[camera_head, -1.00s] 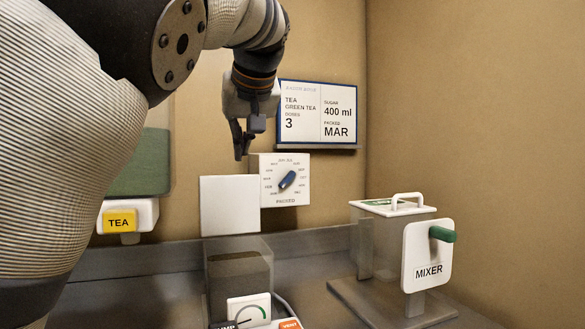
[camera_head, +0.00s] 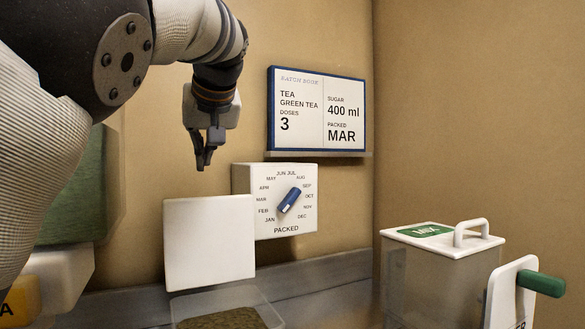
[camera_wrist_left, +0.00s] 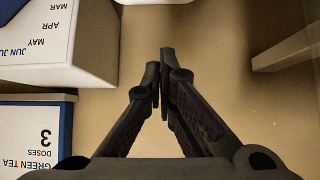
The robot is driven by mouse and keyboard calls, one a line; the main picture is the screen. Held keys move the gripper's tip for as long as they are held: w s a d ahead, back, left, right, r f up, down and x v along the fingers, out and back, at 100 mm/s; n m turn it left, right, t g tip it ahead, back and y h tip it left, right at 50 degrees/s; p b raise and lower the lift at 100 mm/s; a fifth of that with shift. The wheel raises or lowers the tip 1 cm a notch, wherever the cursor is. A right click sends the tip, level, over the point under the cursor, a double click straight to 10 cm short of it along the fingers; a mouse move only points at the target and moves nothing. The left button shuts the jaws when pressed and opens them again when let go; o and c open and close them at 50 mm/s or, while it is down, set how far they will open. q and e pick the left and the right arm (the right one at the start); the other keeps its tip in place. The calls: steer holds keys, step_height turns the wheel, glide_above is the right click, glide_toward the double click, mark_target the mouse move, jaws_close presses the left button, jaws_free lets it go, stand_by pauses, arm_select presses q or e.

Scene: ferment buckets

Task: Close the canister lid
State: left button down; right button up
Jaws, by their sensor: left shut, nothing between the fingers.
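The canister (camera_head: 222,300) is a clear box at the bottom of the head view, with dark greenish-brown contents (camera_head: 222,319). Its lower part is cut off by the frame. A plain white square panel, which looks like its lid (camera_head: 209,244), stands upright at the back of it, so the canister's top is open. My left gripper (camera_head: 203,167) is above the lid's top edge, pointing down. Its fingers are shut and empty, and they also show in the left wrist view (camera_wrist_left: 163,75). They appear apart from the lid. My right gripper is in neither view.
A white month dial labelled PACKED (camera_head: 285,202) with a blue knob is just right of the lid. A recipe board (camera_head: 317,108) hangs above it. A clear container with a white handled lid (camera_head: 443,239) and a green-handled panel (camera_head: 510,295) stand at right.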

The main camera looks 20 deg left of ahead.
arm_select(q)
step_height(320, 180, down, 6)
steer(key=w+a, duration=0.1)
steer(key=shift+w+a+f+p, duration=0.2)
steer(key=shift+w+a+p, duration=0.1)
steer(key=shift+w+a, duration=0.05)
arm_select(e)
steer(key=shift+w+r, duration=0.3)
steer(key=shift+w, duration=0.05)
